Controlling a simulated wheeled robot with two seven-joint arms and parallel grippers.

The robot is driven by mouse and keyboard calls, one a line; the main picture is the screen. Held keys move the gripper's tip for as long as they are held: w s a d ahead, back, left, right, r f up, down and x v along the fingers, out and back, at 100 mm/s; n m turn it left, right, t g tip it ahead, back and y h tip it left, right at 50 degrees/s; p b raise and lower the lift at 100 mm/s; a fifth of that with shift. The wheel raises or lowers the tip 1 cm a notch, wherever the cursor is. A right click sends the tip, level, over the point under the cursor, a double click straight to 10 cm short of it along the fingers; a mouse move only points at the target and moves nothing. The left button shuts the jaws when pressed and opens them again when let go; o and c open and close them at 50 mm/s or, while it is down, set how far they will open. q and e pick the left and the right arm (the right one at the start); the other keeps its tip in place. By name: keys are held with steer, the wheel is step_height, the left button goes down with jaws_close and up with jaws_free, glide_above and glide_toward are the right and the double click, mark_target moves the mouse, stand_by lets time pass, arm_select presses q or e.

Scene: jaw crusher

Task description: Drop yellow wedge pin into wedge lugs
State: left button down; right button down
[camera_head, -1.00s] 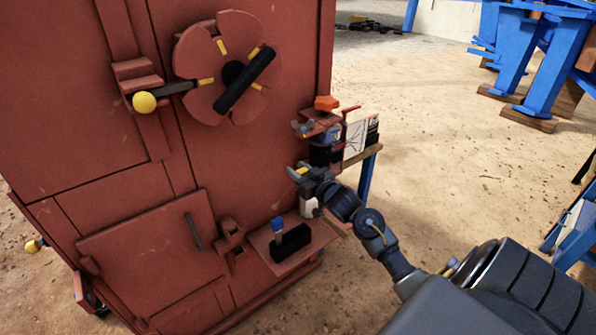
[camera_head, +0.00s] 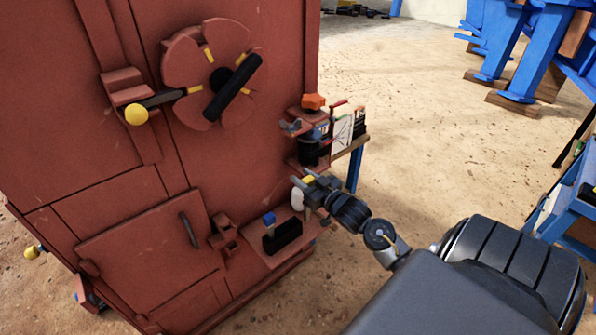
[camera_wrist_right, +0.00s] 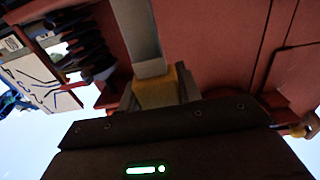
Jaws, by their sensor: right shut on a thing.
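The yellow wedge pin (camera_head: 308,179) shows as a small yellow piece at my right gripper (camera_head: 306,188) in the head view. My right gripper is shut on it, off the right part of the crusher face. In the right wrist view the yellow piece (camera_wrist_right: 155,88) sits at the jaws, with a grey bar running up from it. The pin's lower end cannot be made out. A red bracket (camera_head: 225,232) on the crusher, left of the gripper, may be the wedge lugs; I cannot tell for sure. My left gripper is out of view.
A red ledge (camera_head: 275,252) with a black block and blue knob lies below the gripper. Above it is a bracket with an orange knob (camera_head: 313,101). A handwheel (camera_head: 212,75) is higher left. Blue-legged tables (camera_head: 575,205) stand right; the sandy floor between is open.

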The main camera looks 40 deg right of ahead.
mark_target(311, 182)
steer(key=shift+s+r+p, duration=0.25)
steer(key=shift+s+p, duration=0.15)
steer(key=shift+s, duration=0.35)
steer(key=shift+s+p, duration=0.55)
steer(key=shift+s, duration=1)
